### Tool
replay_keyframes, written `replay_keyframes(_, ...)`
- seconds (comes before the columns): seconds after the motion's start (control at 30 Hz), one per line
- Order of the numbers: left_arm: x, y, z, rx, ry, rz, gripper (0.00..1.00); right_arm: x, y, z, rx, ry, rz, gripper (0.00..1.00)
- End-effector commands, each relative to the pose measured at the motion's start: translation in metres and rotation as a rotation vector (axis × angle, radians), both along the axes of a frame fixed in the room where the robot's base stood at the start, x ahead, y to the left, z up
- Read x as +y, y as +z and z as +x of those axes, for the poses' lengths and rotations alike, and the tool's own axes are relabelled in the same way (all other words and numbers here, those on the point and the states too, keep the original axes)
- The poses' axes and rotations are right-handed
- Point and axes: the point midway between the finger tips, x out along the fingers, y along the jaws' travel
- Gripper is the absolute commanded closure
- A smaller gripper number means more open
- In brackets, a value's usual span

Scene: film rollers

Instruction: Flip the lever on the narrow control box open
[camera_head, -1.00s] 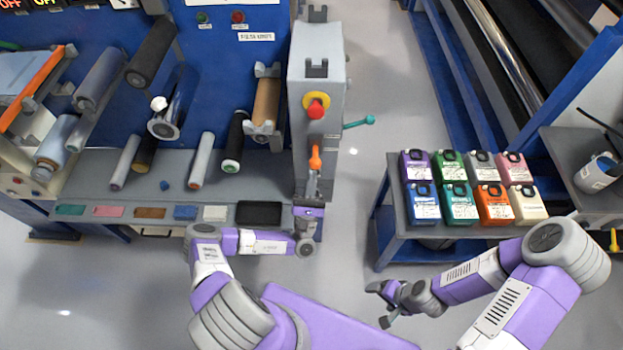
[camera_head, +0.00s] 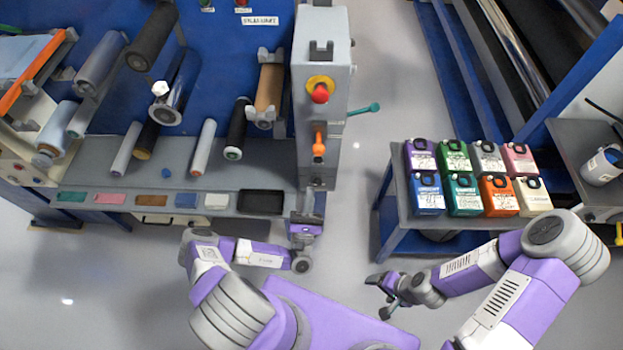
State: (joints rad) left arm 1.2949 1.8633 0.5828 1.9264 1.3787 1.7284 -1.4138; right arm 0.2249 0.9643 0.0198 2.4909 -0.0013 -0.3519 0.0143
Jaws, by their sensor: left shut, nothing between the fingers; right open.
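The narrow control box (camera_head: 337,100) is a tall grey box at the right end of the blue machine. A red knob on a yellow ring (camera_head: 320,90) sits on its front. Below it is the orange lever (camera_head: 319,146), which looks upright against the box. My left gripper (camera_head: 310,198) is shut and empty, below the lever at the box's lower front and apart from the lever. My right gripper (camera_head: 384,296) is open and empty over the floor, in front of the small table.
A teal handle (camera_head: 364,110) sticks out of the box's right side. The grey shelf (camera_head: 100,172) to the left carries rollers and coloured pads. A small table (camera_head: 398,200) on the right holds several coloured canisters (camera_head: 464,160). Floor between is clear.

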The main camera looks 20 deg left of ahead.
Motion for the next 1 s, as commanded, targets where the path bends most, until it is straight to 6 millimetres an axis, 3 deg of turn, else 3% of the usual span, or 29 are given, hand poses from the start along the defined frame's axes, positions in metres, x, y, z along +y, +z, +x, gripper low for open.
replay_keyframes(0.1, -0.005, -0.005, -0.021, 0.003, 0.001, -0.002, 1.00, 0.000, -0.003, 0.000, 0.000, 0.000, 0.000, 0.20)
replay_keyframes(0.3, -0.010, -0.008, -0.039, 0.002, 0.002, 0.001, 1.00, 0.000, -0.005, 0.000, 0.000, 0.000, 0.000, 0.20)
replay_keyframes(1.0, -0.016, -0.007, -0.041, -0.005, -0.027, 0.014, 1.00, 0.000, -0.006, 0.000, 0.000, 0.000, 0.000, 0.20)
